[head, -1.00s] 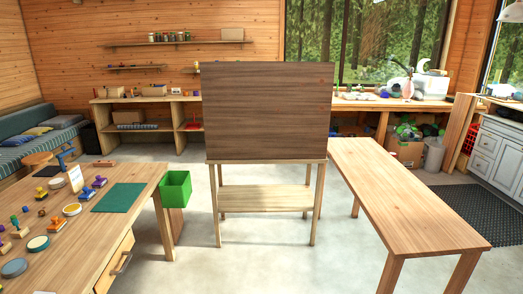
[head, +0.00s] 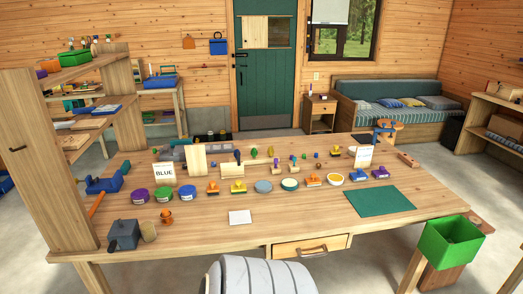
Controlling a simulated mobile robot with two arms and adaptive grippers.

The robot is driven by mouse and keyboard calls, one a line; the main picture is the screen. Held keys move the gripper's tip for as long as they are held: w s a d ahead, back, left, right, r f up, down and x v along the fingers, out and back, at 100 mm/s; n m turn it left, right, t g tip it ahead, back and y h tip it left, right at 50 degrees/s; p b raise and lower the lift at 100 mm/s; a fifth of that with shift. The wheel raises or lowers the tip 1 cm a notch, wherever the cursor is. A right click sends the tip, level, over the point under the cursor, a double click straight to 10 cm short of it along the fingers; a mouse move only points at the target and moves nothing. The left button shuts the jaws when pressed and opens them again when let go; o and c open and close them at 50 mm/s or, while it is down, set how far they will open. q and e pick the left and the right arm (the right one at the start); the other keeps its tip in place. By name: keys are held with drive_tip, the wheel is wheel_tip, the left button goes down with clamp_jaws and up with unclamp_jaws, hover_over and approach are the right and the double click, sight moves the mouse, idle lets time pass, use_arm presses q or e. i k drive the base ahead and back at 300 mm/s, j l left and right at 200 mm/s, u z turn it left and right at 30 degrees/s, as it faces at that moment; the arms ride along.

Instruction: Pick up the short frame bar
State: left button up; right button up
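I cannot make out a piece that is surely the short frame bar. A small reddish-brown wooden bar (head: 408,159) lies at the right end of the wooden workbench (head: 330,230); I cannot tell whether it is a frame bar. A thin orange stick (head: 96,204) stands out at the left end of the bench, beside a blue vise (head: 105,181). Neither of my grippers is in view.
The bench carries several stamps and ink tins, a "BLUE" card (head: 164,173), a green mat (head: 366,202) and a grey box (head: 123,235). A green bin (head: 451,242) hangs at its right end. A tall wooden shelf unit (head: 45,165) stands left. Bare benchtop lies in front.

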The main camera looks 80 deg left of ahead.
sight(125, 168)
drive_tip(key=u, duration=2.75)
